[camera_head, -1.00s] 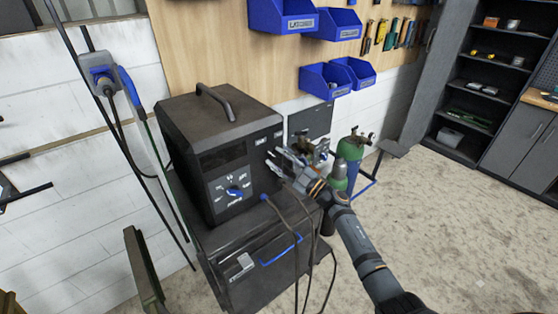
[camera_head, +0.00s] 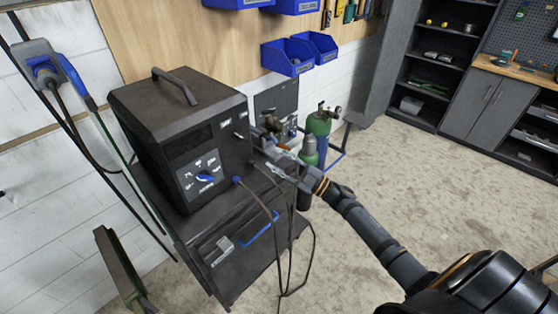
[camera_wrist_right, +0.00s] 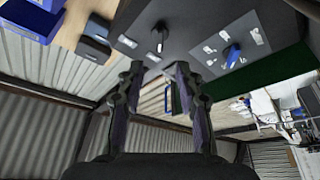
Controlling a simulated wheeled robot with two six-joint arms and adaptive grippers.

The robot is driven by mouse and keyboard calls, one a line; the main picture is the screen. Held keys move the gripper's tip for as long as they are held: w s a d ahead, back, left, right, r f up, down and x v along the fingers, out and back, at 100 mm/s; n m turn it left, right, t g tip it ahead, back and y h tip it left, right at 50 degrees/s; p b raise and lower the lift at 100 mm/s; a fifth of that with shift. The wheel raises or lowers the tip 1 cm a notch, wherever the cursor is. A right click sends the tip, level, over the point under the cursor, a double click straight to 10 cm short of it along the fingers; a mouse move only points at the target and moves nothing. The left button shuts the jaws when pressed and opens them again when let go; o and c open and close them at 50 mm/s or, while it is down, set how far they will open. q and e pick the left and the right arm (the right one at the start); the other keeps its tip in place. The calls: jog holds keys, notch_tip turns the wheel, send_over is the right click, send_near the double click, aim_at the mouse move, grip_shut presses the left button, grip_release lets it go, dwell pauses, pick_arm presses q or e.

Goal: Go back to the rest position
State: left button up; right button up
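My right gripper (camera_head: 279,164) is beside the front right of the black welding machine (camera_head: 190,140), near its front panel. In the right wrist view my right gripper (camera_wrist_right: 158,72) has its two fingers apart with nothing between them. The machine's front panel with a blue knob (camera_wrist_right: 231,54) shows beyond the fingertips. The blue knob also shows in the head view (camera_head: 205,178). I cannot tell whether the fingers touch the machine. My left gripper is not in view.
The machine stands on a dark cart (camera_head: 235,255) with cables hanging in front. Green gas cylinders (camera_head: 319,125) stand behind my right gripper. Blue bins (camera_head: 288,57) hang on the wooden wall panel. A wall socket with a plug (camera_head: 40,65) is at the left. The floor (camera_head: 440,190) at the right is clear.

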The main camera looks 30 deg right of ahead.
jog(key=s+d+f+m+h+b, duration=0.1)
jog(key=d+f+m+h, duration=0.3)
jog(key=f, duration=0.7)
jog(key=s+d+f+m+h, duration=0.1)
jog(key=d+f+m+h, duration=0.3)
jog(key=f, duration=0.7)
jog(key=s+f+m+g+h, duration=0.25)
jog(key=s+f, duration=0.35)
jog(key=f, duration=0.3)
jog(key=s+f+m+g+h, duration=0.2)
jog(key=s+f+g+h, duration=0.15)
jog(key=s+f, duration=0.45)
pick_arm(q)
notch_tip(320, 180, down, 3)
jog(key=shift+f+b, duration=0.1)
jog(key=shift+b, duration=0.9)
pick_arm(e)
jog(key=s+a+f+m+g, duration=0.1)
jog(key=s+a+f+g, duration=0.1)
jog(key=s+f, duration=0.4)
jog(key=s+a+f+g, duration=0.2)
jog(key=s+f+g, duration=0.3)
jog(key=s, duration=1)
jog(key=s+a+f+m+g+y, duration=0.1)
jog(key=s+a+f+g, duration=0.1)
jog(key=s+f, duration=0.7)
jog(key=shift+s+a+f+m+g, duration=0.25)
jog(key=shift+s+a+m+g, duration=0.15)
jog(key=shift+s+g, duration=0.35)
